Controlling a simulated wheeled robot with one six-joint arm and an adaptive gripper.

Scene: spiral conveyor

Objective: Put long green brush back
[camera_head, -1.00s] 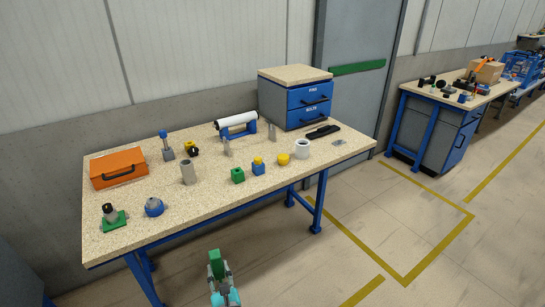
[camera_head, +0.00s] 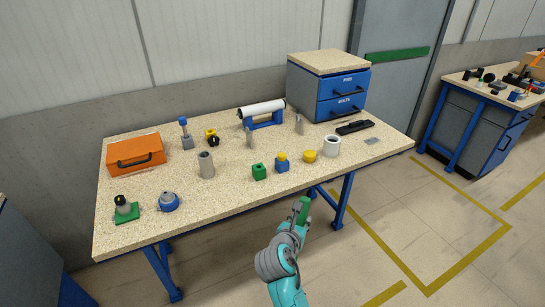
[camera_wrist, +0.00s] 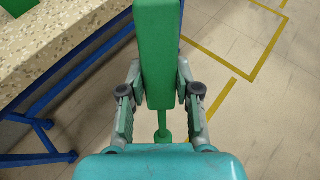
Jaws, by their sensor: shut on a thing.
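My gripper (camera_head: 298,224) is shut on the long green brush (camera_head: 304,208) and holds it off the table's front edge, over the floor. In the wrist view, the brush's thick green block (camera_wrist: 157,50) runs up between the fingers (camera_wrist: 160,95), with a thin green stem (camera_wrist: 162,122) behind it. A small green block (camera_head: 259,172) with a dark spot on top, perhaps a hole, stands near the table's front edge. A green base (camera_head: 126,213) with a dark-topped part stands at the table's front left.
The speckled table (camera_head: 225,195) also holds a blue-and-yellow piece (camera_head: 282,163), a yellow piece (camera_head: 310,156), a white cylinder (camera_head: 332,146), a grey cylinder (camera_head: 206,166), an orange box (camera_head: 136,154) and a blue drawer unit (camera_head: 342,95).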

